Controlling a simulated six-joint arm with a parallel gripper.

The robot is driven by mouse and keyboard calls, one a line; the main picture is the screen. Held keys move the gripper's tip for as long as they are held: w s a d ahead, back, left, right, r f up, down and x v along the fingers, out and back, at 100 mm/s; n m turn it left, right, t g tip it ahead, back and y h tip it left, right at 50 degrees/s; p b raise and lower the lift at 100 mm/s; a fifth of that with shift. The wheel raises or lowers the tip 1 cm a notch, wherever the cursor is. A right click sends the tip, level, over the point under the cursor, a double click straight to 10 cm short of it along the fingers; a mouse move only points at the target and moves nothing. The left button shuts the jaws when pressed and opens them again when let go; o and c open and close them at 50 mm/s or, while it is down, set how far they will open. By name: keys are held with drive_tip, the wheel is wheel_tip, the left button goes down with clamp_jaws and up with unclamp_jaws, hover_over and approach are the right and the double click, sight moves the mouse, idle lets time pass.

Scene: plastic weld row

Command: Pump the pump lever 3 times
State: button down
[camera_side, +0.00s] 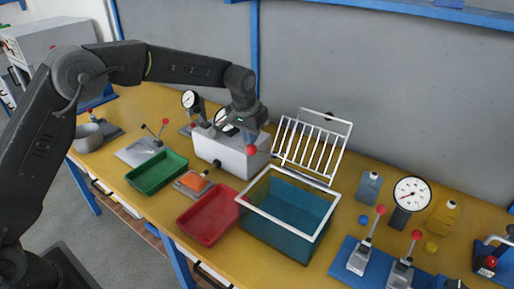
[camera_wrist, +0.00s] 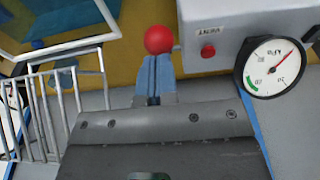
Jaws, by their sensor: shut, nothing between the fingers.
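A white pump box (camera_side: 228,153) stands on the bench in the middle of the side view, and it fills the upper right of the wrist view (camera_wrist: 215,22). A red ball knob (camera_wrist: 158,40) sits beside the box, with a short thin piece between them. The knob also shows in the side view (camera_side: 251,150). My gripper (camera_wrist: 153,58) is shut and empty, its fingertips right at the knob; I cannot tell whether they touch it. In the side view my gripper (camera_side: 250,136) is just above the knob. Most of the lever is hidden.
The box has a gauge (camera_wrist: 270,66) and a red vent button (camera_wrist: 208,51). A teal tank (camera_side: 283,213) with its white barred lid (camera_side: 314,143) raised stands close to the right. A red tray (camera_side: 207,213) and a green tray (camera_side: 157,172) lie left and in front.

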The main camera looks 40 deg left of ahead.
sight(248, 150)
idle(0.4)
drive_tip(key=shift+s+f, duration=0.2)
drive_tip(key=shift+f, duration=0.45)
drive_tip(key=shift+s+f, duration=0.25)
drive_tip(key=shift+f, duration=0.4)
drive_tip(key=shift+s+f, duration=0.2)
drive_tip(key=shift+f, duration=0.45)
drive_tip(key=shift+s+f, duration=0.4)
drive_tip(key=shift+f, duration=0.35)
drive_tip(key=shift+s+f, duration=0.4)
drive_tip(key=shift+f, duration=0.45)
drive_tip(key=shift+f, duration=0.3)
